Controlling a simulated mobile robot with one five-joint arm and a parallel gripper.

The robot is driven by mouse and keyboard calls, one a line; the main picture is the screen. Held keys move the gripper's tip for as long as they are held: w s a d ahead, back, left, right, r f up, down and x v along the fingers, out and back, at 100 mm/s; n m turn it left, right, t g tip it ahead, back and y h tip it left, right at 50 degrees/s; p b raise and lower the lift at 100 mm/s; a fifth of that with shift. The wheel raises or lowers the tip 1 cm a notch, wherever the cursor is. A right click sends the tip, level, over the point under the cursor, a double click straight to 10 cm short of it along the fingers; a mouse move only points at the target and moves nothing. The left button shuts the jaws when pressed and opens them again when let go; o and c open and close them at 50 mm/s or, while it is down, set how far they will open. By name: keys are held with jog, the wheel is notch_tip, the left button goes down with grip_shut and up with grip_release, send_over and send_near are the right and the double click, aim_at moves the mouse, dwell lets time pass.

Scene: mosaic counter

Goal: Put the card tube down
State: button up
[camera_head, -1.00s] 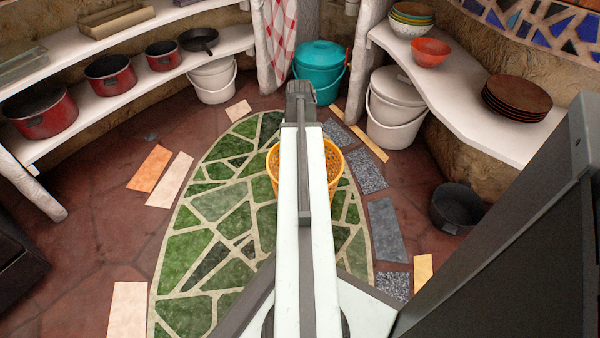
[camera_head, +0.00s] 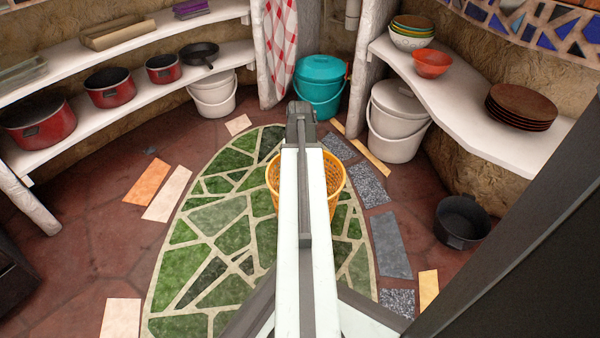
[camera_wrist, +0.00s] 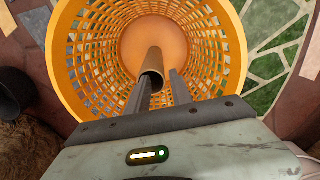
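The card tube (camera_wrist: 152,64) is a plain brown hollow tube. In the wrist view it lies between my two fingers, with its near end open toward the camera. My gripper (camera_wrist: 160,80) looks shut on it, a finger on each side. Beyond the tube is the inside of an orange lattice basket (camera_wrist: 233,45), with its round floor behind the tube. Whether the tube touches the basket is not clear. In the head view the basket (camera_head: 339,180) stands on the green mosaic floor, partly hidden by my arm. The tube and fingertips are hidden there.
A teal bucket (camera_head: 320,85) and white buckets (camera_head: 398,120) stand at the back. A black pot (camera_head: 462,221) sits on the floor at right. Red pots (camera_head: 110,88) line the left shelf; bowls and brown plates (camera_head: 521,107) are on the right shelf.

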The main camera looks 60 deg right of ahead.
notch_tip(320, 180, up, 12)
jog(key=p, duration=1.2)
jog(key=w+a+n, duration=0.3)
jog(key=w+a, duration=0.5)
jog(key=a, duration=0.3)
jog(key=w+a+n, duration=0.3)
jog(key=w+a, duration=0.5)
jog(key=a, duration=0.3)
jog(key=w+a+n, duration=0.2)
jog(key=a+n, duration=0.1)
jog(key=a, duration=1)
jog(key=w+a+n, duration=0.2)
jog(key=a+n, duration=0.1)
jog(key=a, duration=1.1)
jog(key=shift+n, duration=0.3)
